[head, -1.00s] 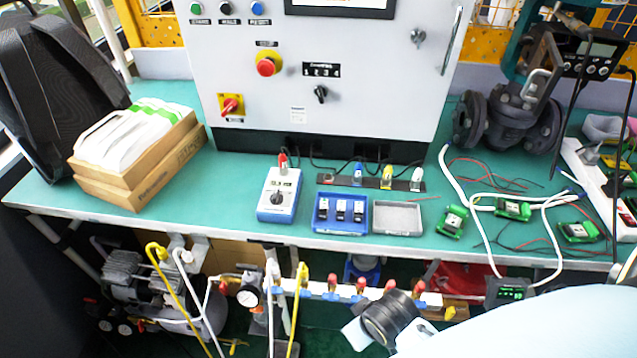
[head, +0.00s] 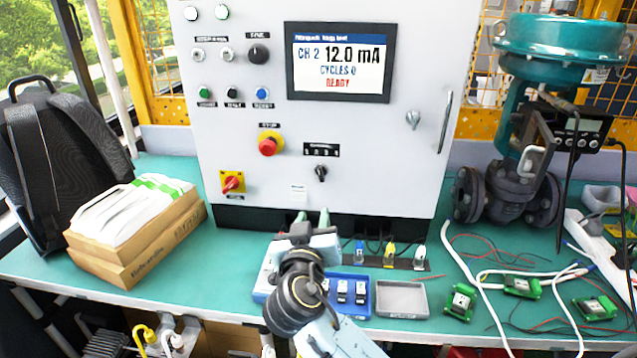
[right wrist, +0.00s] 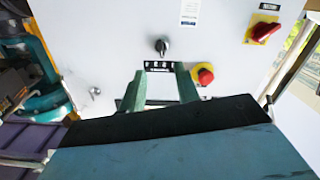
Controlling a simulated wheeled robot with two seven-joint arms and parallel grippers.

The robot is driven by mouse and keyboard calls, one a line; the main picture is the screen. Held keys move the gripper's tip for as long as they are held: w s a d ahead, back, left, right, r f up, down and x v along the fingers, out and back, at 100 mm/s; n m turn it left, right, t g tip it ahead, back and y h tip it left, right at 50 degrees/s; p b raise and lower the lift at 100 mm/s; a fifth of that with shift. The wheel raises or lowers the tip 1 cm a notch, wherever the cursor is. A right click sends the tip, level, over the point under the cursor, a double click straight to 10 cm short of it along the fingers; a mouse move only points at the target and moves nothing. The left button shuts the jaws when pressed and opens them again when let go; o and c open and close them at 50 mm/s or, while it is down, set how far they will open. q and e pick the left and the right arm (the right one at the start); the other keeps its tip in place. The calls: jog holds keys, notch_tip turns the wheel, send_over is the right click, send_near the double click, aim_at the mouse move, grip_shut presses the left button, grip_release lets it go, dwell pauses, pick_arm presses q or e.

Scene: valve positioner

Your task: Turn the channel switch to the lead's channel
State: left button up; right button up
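The channel switch (head: 321,173) is a small black knob on the grey cabinet front, under a numbered black label (head: 321,149). Its pointer direction is too small to read surely. It also shows in the right wrist view (right wrist: 162,47). My right gripper (head: 312,216) is open and empty below the switch; its two green fingers (right wrist: 162,88) point toward the panel, apart from the knob. The cabinet screen (head: 338,62) reads CH 2, 12.0 mA, CYCLES 0, READY. Blue (head: 360,252), yellow (head: 389,254) and white (head: 419,256) lead plugs stand in a dark strip. My left gripper is out of view.
A red stop button (head: 268,144) and a red rotary switch (head: 232,182) sit left of the channel switch. My right arm mostly hides the calibrator box (head: 264,284). A blue tray (head: 346,308) and grey tray (head: 400,299) lie in front. The panel around the knob is clear.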

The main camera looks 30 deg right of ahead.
aim_at(320, 174)
jog(key=shift+t, duration=0.3)
jog(key=x, duration=0.4)
jog(key=r+x, duration=0.1)
jog(key=x, duration=0.8)
jog(key=shift+w+d+r, duration=0.1)
jog(key=shift+w+r, duration=0.1)
jog(key=shift+w, duration=0.15)
grip_shut()
